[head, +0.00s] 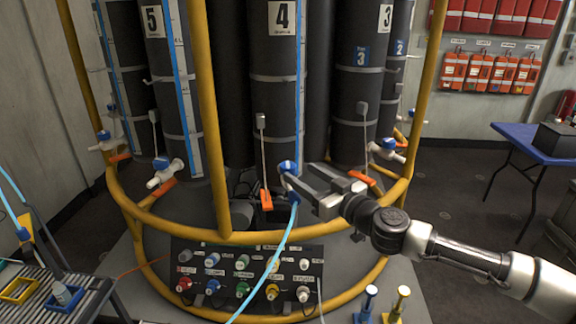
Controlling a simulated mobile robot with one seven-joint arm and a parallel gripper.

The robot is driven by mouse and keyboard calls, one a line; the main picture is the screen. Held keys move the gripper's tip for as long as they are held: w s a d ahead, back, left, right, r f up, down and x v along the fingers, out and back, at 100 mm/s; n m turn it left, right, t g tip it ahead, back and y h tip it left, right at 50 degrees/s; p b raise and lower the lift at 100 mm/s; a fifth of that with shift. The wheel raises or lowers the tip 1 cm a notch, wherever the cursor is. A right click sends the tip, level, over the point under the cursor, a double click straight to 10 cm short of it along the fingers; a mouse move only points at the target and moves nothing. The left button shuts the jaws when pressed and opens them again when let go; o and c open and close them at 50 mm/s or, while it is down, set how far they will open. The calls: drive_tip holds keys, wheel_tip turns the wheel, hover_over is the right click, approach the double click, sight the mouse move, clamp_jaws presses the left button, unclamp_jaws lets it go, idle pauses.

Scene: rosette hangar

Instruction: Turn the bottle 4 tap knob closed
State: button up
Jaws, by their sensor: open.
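Bottle 4 (275,100) is a dark grey upright cylinder with a white "4" label, standing in the middle of the rosette frame. Its tap has a blue knob (287,167) low on its front, with a light blue hose (272,262) running down below it. My gripper (291,177) reaches in from the right, with its fingertips at the blue knob. Its jaws are open, one on each side or close beside the knob; I cannot tell whether they touch it. The gripper hides part of the tap body and the knob's exact angle.
A yellow tubular frame (206,100) surrounds the bottles, with a post left of bottle 4. Bottle 5's tap (165,172) and bottle 3's tap (388,150) flank it. An orange-handled lanyard (265,199) hangs beside the knob. A connector panel (245,275) sits below.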

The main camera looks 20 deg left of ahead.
sight(293, 168)
drive_tip(key=x, duration=0.7)
drive_tip(key=shift+f, duration=0.1)
drive_tip(key=c, duration=1.1)
drive_tip(key=shift+o, duration=0.2)
